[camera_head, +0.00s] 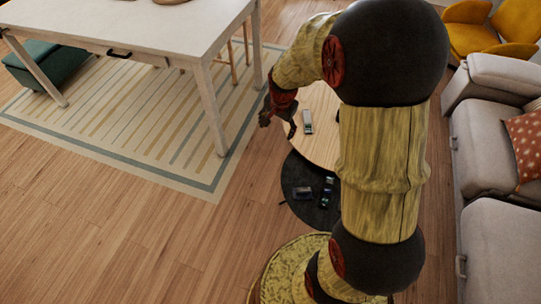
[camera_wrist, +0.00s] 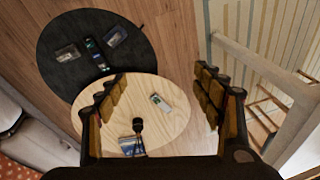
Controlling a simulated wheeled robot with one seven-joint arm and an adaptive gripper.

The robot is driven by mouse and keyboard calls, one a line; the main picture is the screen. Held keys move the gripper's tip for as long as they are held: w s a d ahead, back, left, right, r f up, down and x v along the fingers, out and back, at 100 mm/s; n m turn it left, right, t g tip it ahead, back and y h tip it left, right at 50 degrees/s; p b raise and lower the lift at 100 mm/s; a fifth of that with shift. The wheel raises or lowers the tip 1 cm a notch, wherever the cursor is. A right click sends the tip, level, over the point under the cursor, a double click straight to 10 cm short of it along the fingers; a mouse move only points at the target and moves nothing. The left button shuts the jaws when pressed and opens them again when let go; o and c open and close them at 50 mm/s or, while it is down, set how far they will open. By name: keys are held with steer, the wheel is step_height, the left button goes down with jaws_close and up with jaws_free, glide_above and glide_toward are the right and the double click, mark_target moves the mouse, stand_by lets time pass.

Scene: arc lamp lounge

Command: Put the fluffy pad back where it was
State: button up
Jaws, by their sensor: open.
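I cannot make out a fluffy pad for certain in either view. My gripper (camera_head: 279,118) is open, above the left side of the light round wooden table (camera_head: 318,143). In the wrist view my gripper (camera_wrist: 160,82) has its fingers spread wide, with nothing between them. Below it on the wooden table top (camera_wrist: 173,128) lies a small pale item with a green part (camera_wrist: 161,103); it also shows in the head view (camera_head: 307,122). A dark microphone-like item (camera_wrist: 137,126) and a small blue-and-white item (camera_wrist: 131,146) lie nearer the wrist. My arm hides part of the table.
A lower black round table (camera_head: 303,205) holds several small dark items, including a slim one (camera_head: 327,192). A white table (camera_head: 180,38) on a striped rug (camera_head: 130,110) stands left. A grey sofa (camera_head: 490,150) is right, with yellow chairs (camera_head: 475,40) behind. Floor at front left is clear.

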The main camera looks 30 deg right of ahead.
steer(key=s+a+r+n+t, duration=0.1)
steer(key=s+a+r+n, duration=0.3)
steer(key=r, duration=0.4)
steer(key=s+a+r+n+t, duration=0.1)
steer(key=s+a+r+n, duration=0.1)
steer(key=s+a+r, duration=0.4)
steer(key=s+a+r+n, duration=0.2)
steer(key=s+r+n, duration=0.1)
steer(key=s, duration=0.2)
steer(key=s+a+r+n+t, duration=0.1)
steer(key=s+a+r+n, duration=0.2)
steer(key=s, duration=0.3)
steer(key=shift+s+a+r+n+y, duration=0.2)
steer(key=shift+s+r+n+y, duration=0.1)
steer(key=shift+r+y, duration=0.15)
